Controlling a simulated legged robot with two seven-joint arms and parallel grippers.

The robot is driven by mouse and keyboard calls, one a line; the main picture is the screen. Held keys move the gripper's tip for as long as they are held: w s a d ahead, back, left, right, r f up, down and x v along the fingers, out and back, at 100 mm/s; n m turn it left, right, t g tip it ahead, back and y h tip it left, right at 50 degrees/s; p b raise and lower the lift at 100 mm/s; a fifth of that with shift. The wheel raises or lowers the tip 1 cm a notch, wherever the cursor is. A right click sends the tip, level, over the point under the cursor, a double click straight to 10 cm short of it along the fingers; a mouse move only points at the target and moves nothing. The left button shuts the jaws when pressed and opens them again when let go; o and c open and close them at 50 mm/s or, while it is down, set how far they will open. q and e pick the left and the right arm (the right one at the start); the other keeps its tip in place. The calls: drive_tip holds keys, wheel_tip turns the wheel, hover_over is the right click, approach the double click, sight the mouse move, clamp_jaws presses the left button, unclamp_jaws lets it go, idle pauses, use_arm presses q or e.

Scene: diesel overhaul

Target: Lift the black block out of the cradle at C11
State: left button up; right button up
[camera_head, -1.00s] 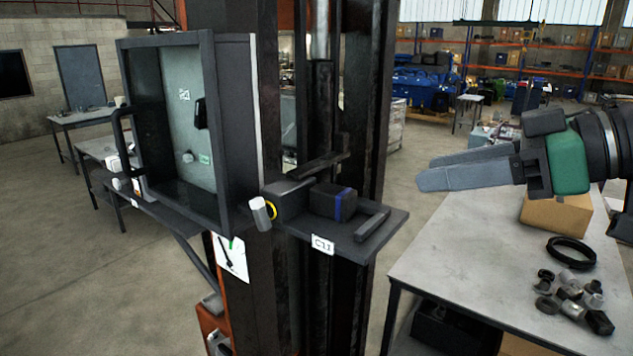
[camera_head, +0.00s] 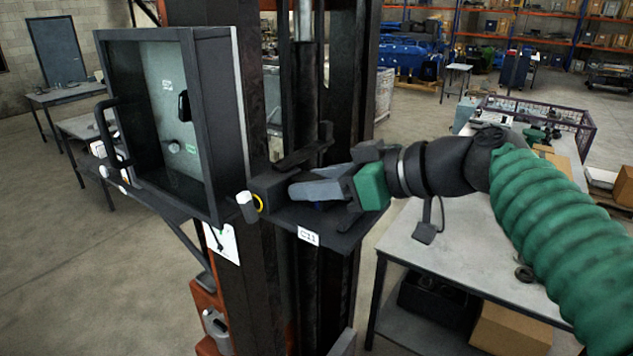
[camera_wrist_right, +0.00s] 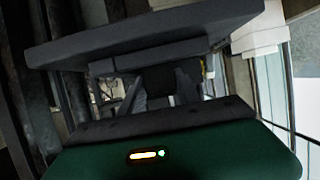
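The black block with a blue band (camera_head: 322,205) is mostly hidden behind my right gripper in the head view. It sits in the cradle, a dark shelf (camera_head: 345,240) labelled C11 (camera_head: 308,236) on the dark column. My right gripper (camera_head: 308,186) is over the cradle, its fingers apart and pointing left at the block. In the right wrist view, a dark shape that looks like the block (camera_wrist_right: 165,84) shows between the two fingers (camera_wrist_right: 160,88). Whether they touch it is unclear. My left gripper is not in view.
A white-ended handle (camera_head: 247,207) sticks out by the cradle's left end. A dark bar (camera_head: 305,152) lies behind the gripper. A grey workbench (camera_head: 455,265) is to the right.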

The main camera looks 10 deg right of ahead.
drive_tip(key=shift+s+d, duration=0.1)
drive_tip(key=shift+s, duration=0.05)
clamp_jaws()
drive_tip(key=shift+r, duration=0.1)
